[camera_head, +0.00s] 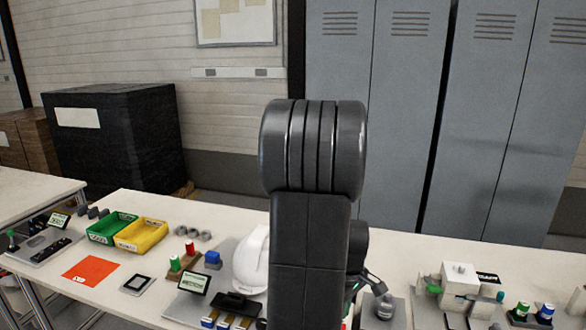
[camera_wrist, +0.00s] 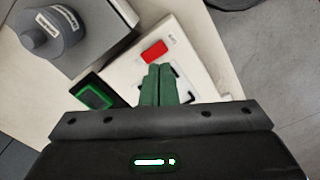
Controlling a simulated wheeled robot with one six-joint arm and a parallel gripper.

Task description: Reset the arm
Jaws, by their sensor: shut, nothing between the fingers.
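My arm (camera_head: 312,225) stands folded upright in the middle of the head view and hides part of the table behind it. In the wrist view my gripper (camera_wrist: 159,68) has its two green fingers closed together with nothing between them. The fingers are over a white panel (camera_wrist: 190,50) with a red rectangle (camera_wrist: 154,51) on it. I cannot tell the gap between fingertips and panel. A white helmet shell (camera_head: 250,262) is on the table just left of my arm, partly hidden by it.
The long white table (camera_head: 130,212) holds green (camera_head: 112,228) and yellow (camera_head: 141,235) bins, an orange sheet (camera_head: 91,270) and fixtures at right (camera_head: 458,285). Grey lockers (camera_head: 400,110) stand behind. The wrist view shows a grey bottle (camera_wrist: 52,32) and a green-lit device (camera_wrist: 95,97).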

